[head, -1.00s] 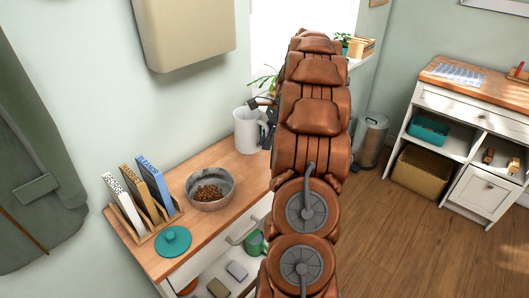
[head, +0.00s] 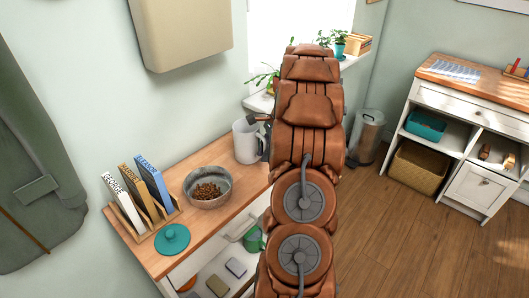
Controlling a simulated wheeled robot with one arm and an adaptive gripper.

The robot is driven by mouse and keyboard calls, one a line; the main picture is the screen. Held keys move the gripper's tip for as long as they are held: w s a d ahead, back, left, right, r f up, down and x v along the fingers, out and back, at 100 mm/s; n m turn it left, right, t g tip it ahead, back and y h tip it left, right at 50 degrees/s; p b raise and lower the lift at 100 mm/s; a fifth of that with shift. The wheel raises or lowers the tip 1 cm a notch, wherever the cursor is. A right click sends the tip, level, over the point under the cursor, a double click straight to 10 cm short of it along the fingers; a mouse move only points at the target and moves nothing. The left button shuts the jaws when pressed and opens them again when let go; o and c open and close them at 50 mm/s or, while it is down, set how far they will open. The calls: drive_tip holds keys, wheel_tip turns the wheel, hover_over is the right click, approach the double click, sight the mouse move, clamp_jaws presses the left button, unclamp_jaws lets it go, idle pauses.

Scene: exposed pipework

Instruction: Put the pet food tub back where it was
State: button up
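A pale grey tub with a handle-like loop at its right, which fits the pet food tub (head: 245,142), is at the far right end of the wooden dresser top (head: 205,238). It looks upright. Whether its base touches the wood is unclear. My gripper (head: 258,121) shows only as dark parts at the tub's rim and right side. It moves with the tub and appears shut on it. My brown arm hides the rest of the gripper. A teal lid with a knob (head: 172,238) lies at the dresser's front left. A metal bowl of kibble (head: 207,187) stands between lid and tub.
A wooden rack of named books or files (head: 143,195) stands left of the bowl. A green mug (head: 253,240) and small blocks sit on the shelf below. Plants (head: 340,42) line the window sill. A bin (head: 366,135) and white cabinet (head: 462,150) stand right.

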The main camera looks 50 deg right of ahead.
drive_tip(key=shift+o, duration=1.1)
drive_tip(key=b+v, duration=0.2)
drive_tip(key=v, duration=1)
drive_tip(key=shift+b, duration=0.3)
drive_tip(key=shift+r, duration=0.15)
drive_tip(key=w+a+r+n+g, duration=0.25)
drive_tip(key=a+n, duration=0.25)
drive_tip(key=a, duration=1)
drive_tip(key=s+a+n+h, duration=0.1)
drive_tip(key=s+a+n, duration=0.25)
drive_tip(key=a, duration=0.55)
drive_tip(key=s+a+n, duration=0.2)
drive_tip(key=a+n, duration=0.3)
drive_tip(key=a, duration=0.4)
drive_tip(key=s+a+f+n+h, duration=0.1)
drive_tip(key=s+a+f+n, duration=0.3)
drive_tip(key=s, duration=0.5)
drive_tip(key=s+a+f+n+g+h, duration=0.1)
drive_tip(key=s+a+f+n, duration=0.3)
drive_tip(key=s, duration=0.5)
drive_tip(key=shift+s+a+n+h, duration=0.25)
drive_tip(key=shift+a+n+h, duration=0.25)
drive_tip(key=shift+a+n, duration=0.55)
